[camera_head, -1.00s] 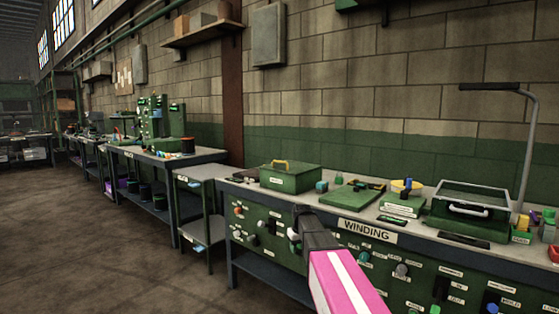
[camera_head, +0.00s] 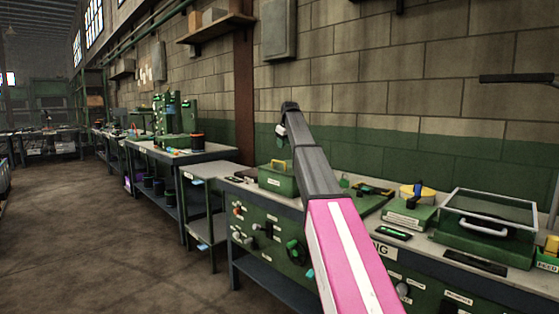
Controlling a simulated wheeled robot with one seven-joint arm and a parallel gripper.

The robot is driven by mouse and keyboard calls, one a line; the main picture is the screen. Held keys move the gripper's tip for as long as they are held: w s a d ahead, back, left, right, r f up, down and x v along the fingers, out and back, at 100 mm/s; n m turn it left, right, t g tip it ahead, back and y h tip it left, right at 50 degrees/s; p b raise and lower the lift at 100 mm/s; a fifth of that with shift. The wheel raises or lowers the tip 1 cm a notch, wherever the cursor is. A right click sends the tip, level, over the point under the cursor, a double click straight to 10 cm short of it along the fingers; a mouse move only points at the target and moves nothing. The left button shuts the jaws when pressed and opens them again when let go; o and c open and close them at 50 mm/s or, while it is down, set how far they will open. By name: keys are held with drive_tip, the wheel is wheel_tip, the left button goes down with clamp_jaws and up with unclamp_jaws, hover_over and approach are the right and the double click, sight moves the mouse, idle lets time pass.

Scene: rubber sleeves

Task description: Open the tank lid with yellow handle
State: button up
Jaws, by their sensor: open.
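The green tank (camera_head: 274,183) stands on the bench toward its left end. Its lid carries a yellow handle (camera_head: 280,165), and the lid sits closed on the tank. My arm, pink and white then dark grey, reaches up from the bottom and hides the right part of the tank. My gripper (camera_head: 281,134) is at the arm's far end, raised above the yellow handle in the picture and apart from it. It is small and partly hidden, open, with nothing seen in it.
A green box with a pale grip (camera_head: 484,230) stands at the bench's right. A green case (camera_head: 408,216) with a yellow bowl behind it lies left of that box. Knobs and switches cover the bench front. A lower shelf unit (camera_head: 205,190) stands left; floor is clear there.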

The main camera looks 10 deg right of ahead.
drive_tip(key=x, duration=1)
drive_tip(key=shift+w+a+f, duration=0.1)
drive_tip(key=shift+w+f, duration=0.1)
drive_tip(key=shift+w, duration=0.05)
clamp_jaws()
